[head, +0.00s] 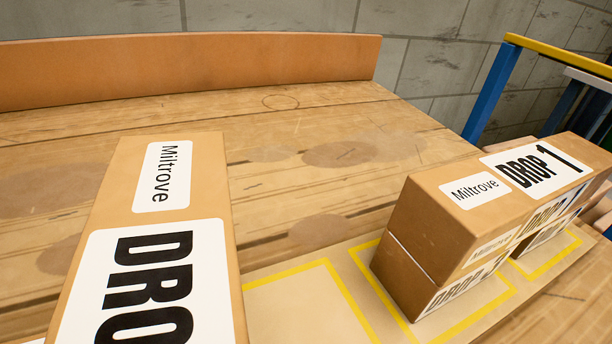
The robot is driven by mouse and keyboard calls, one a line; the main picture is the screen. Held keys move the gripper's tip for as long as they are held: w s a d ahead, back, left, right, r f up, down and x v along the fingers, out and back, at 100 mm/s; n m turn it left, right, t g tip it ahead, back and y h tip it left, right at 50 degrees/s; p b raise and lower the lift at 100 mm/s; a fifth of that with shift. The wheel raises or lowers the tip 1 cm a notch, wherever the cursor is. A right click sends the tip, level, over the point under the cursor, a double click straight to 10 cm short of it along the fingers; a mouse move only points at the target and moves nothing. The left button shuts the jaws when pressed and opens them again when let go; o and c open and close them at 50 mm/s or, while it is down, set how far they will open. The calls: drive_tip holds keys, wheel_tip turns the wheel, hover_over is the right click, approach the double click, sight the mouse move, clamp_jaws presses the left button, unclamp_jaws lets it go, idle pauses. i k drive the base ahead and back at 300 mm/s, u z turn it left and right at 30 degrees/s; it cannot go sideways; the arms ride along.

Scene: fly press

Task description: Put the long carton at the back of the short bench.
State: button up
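A long brown carton (187,217), with a white Miltrove label and a large label reading "DRO", fills the lower left, running off the bottom edge. Its far end points toward the back of a worn wooden bench (300,180). I cannot tell whether it rests on the bench or is held above it. At the right, two more cartons are stacked; the upper carton (425,217) reads "Miltrove" and "DROP 1", and the lower carton (401,282) lies under it. My gripper is not in view.
A brown upstand (190,70) runs along the bench's back edge. The bench top before it is clear. A tan mat with yellow outlines (300,305) lies under the stack, with an empty outline left of it. A blue frame with a yellow rail (497,85) stands behind right.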

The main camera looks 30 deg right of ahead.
sight(43, 181)
drive_tip(key=z, duration=0.25)
drive_tip(key=i, duration=1.35)
drive_tip(key=u, duration=1.35)
drive_tip(key=k, duration=0.9)
drive_tip(key=i, duration=0.6)
